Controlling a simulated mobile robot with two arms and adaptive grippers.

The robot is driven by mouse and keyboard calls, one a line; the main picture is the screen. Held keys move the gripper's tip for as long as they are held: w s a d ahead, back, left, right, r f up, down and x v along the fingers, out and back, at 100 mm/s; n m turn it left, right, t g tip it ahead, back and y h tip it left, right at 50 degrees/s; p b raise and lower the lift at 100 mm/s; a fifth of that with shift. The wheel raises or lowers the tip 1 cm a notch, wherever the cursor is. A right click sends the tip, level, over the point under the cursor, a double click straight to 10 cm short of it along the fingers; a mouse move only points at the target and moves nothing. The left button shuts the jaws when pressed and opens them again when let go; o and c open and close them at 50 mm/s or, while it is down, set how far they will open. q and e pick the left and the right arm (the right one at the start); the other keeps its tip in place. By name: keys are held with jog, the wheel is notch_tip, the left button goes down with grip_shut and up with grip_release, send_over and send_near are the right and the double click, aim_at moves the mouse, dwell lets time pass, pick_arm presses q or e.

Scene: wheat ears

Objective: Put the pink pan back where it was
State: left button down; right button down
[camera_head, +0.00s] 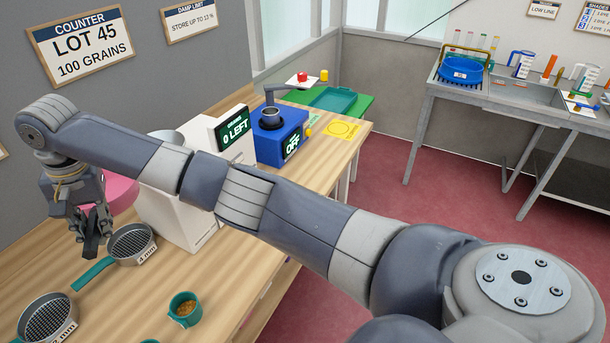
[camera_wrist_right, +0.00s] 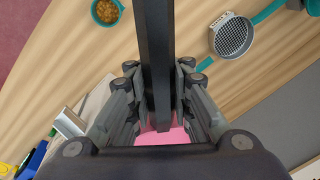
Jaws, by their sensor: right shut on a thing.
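The pink pan (camera_head: 121,192) is at the left of the head view, behind my right gripper and beside the white counter machine; much of it is hidden. In the wrist view only a strip of the pink pan (camera_wrist_right: 163,137) shows below a dark bar (camera_wrist_right: 156,60), which looks like its handle. My right gripper (camera_head: 92,226) is shut on this dark handle, with the fingers on both sides of it. It hangs just above and behind the 4 mm sieve. I cannot tell whether the pan touches the table. My left gripper is not in view.
The 4 mm sieve (camera_head: 131,242) and another sieve (camera_head: 45,318) lie on the wooden table. A teal cup of grain (camera_head: 184,308) stands near the front. The white machine (camera_head: 170,218) with a "0 LEFT" display and a blue machine (camera_head: 278,142) stand behind my right arm.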

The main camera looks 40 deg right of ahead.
jog(key=s+d+f+n, duration=0.2)
jog(key=s+d, duration=0.8)
jog(key=s, duration=0.2)
jog(key=s+d+f+n, duration=0.1)
jog(key=s+d+f, duration=0.1)
jog(key=s+d, duration=0.8)
jog(key=shift+s+f+n+g, duration=0.2)
jog(key=shift+s+n+g, duration=0.15)
jog(key=shift+s, duration=0.65)
